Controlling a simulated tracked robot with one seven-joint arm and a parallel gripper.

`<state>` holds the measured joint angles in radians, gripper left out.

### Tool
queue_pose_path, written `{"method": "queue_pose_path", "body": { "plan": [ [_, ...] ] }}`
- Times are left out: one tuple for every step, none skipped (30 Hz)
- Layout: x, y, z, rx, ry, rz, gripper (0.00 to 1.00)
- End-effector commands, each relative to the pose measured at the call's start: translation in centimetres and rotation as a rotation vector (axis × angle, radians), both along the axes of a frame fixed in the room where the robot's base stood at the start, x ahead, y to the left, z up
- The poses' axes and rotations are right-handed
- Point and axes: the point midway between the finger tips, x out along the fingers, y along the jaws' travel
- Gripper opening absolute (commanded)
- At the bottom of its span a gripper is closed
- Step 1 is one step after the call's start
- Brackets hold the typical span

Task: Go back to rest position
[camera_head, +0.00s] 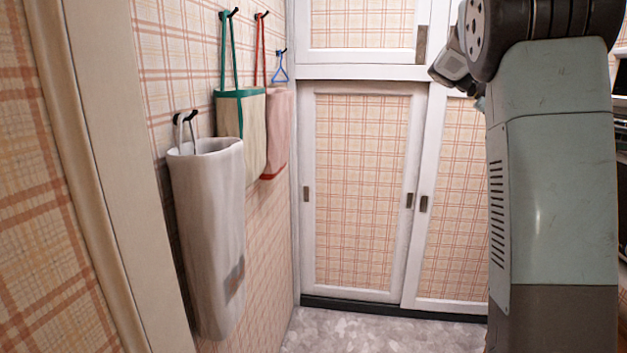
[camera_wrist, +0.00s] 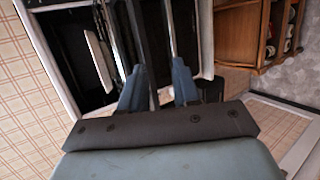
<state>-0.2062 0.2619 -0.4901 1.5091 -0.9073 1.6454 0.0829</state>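My gripper (camera_wrist: 159,80) shows in the wrist view as two blue-grey fingers standing apart, with a gap and nothing held between them. In the head view my arm rises at the right side with its upper joint at the top. The gripper's fingers cannot be made out there. No other object is named by the task.
In the head view, bags (camera_head: 207,240) hang from hooks on the left wall, and sliding doors (camera_head: 362,190) stand shut behind. Grey floor (camera_head: 385,330) is clear. The wrist view shows a white-framed dark unit (camera_wrist: 60,75) and a wooden shelf (camera_wrist: 238,35).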

Motion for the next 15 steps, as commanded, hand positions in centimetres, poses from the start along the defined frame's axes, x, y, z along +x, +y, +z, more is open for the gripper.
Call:
{"method": "queue_pose_path", "body": {
  "plan": [
    [-1.2, 0.3, -0.5, 0.053, -0.023, 0.023, 0.31],
    [-1.8, 0.5, -0.9, 0.082, -0.037, 0.036, 0.31],
    [-2.5, 0.9, -1.4, 0.12, -0.055, 0.056, 0.31],
    [-3.1, 1.2, -1.7, 0.149, -0.069, 0.069, 0.31],
    [-3.6, 1.5, -2.1, 0.178, -0.083, 0.083, 0.31],
    [-4.4, 2.0, -2.6, 0.213, -0.102, 0.102, 0.31],
    [-4.9, 2.4, -2.9, 0.24, -0.118, 0.116, 0.31],
    [-5.5, 2.8, -3.3, 0.268, -0.132, 0.129, 0.31],
    [-6.2, 3.4, -3.7, 0.302, -0.151, 0.148, 0.31],
    [-6.7, 3.9, -4.0, 0.328, -0.168, 0.162, 0.31],
    [-7.3, 4.4, -4.4, 0.353, -0.183, 0.174, 0.31],
    [-8.1, 5.1, -4.8, 0.385, -0.204, 0.194, 0.31],
    [-8.6, 5.7, -5.1, 0.409, -0.219, 0.206, 0.31],
    [-9.2, 6.2, -5.4, 0.433, -0.235, 0.22, 0.31],
    [-9.9, 7.1, -5.8, 0.463, -0.255, 0.238, 0.31]
  ]
}}
